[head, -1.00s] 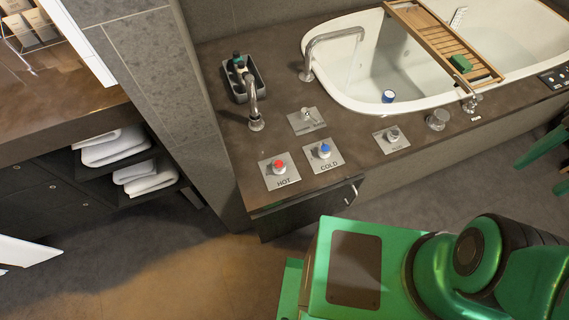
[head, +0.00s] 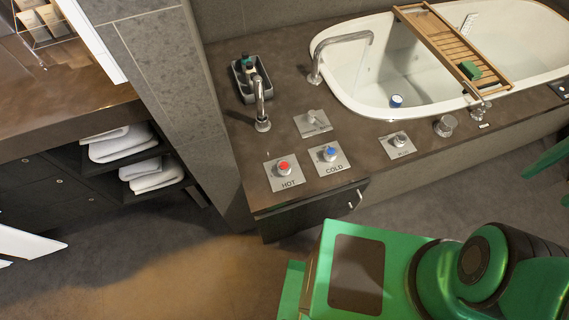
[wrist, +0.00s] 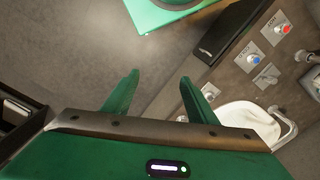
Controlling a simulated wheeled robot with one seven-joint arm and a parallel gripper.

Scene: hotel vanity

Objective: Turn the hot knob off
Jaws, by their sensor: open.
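The hot knob (head: 283,168) is a metal knob with a red top on a square plate marked HOT, near the front left corner of the brown counter. It also shows in the wrist view (wrist: 286,29) at the upper right. The cold knob (head: 329,154), with a blue top, sits just right of it on a plate marked COLD.
A curved faucet (head: 262,105) stands behind the hot knob, beside a grey caddy (head: 238,84) with bottles. A lever plate (head: 313,123) and a further knob (head: 398,141) are on the counter. The white bathtub (head: 345,93) lies behind. A cabinet handle (head: 355,199) sticks out in front.

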